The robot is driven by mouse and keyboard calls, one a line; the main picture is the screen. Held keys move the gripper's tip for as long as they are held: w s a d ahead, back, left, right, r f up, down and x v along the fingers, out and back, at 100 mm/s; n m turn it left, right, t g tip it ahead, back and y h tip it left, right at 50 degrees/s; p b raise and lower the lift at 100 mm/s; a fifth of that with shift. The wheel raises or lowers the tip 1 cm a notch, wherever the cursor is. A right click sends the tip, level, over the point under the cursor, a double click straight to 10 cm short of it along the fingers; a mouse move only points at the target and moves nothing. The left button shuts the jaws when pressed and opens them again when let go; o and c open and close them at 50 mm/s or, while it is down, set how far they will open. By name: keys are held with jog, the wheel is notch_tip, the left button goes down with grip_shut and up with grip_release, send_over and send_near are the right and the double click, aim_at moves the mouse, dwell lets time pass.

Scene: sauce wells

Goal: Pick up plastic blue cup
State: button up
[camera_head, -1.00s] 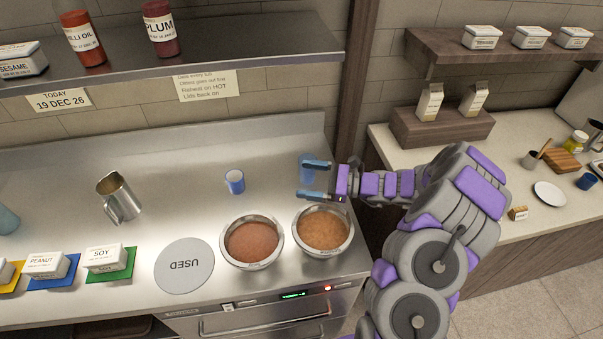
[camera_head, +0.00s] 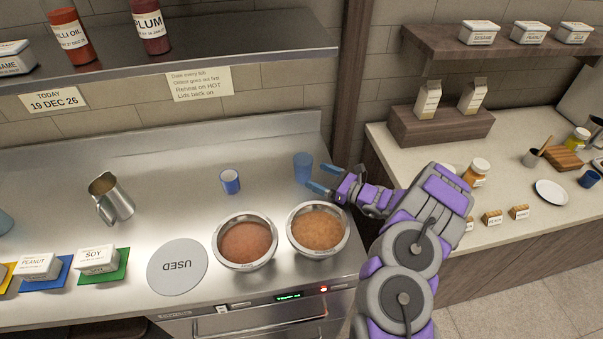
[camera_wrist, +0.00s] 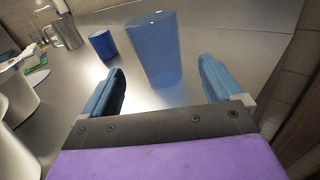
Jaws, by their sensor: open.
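The translucent blue plastic cup (camera_head: 303,167) stands upright on the steel counter, behind the right-hand sauce bowl. In the wrist view the blue cup (camera_wrist: 155,48) stands ahead of the gap between my fingers, apart from both as far as I can see. My gripper (camera_head: 324,178) is open and empty, just right of and in front of the cup. In the wrist view its two blue fingers (camera_wrist: 162,84) are spread wide. A smaller blue-and-white cup (camera_head: 230,182) stands to the left on the counter; a small blue cup also shows in the wrist view (camera_wrist: 103,44).
Two steel bowls of sauce (camera_head: 245,243) (camera_head: 318,230) sit at the counter's front edge. A steel pitcher (camera_head: 111,199) and a grey USED disc (camera_head: 177,267) are further left. The steel counter (camera_head: 265,185) is bare between the two cups. A wall shelf (camera_head: 230,40) hangs above.

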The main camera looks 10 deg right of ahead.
aim_at(298, 168)
jog(key=shift+w+a+f, duration=0.1)
jog(key=shift+w+a, duration=0.2)
jog(key=shift+w, duration=0.4)
jog(key=x, duration=0.2)
jog(key=b+x, duration=0.1)
jog(key=x, duration=0.1)
jog(key=s+a+x, duration=0.1)
jog(key=x, duration=0.2)
jog(key=shift+w, duration=0.2)
jog(key=shift+w+d, duration=0.1)
jog(key=shift+d, duration=0.3)
jog(key=shift+a, duration=0.3)
jog(key=c, duration=1)
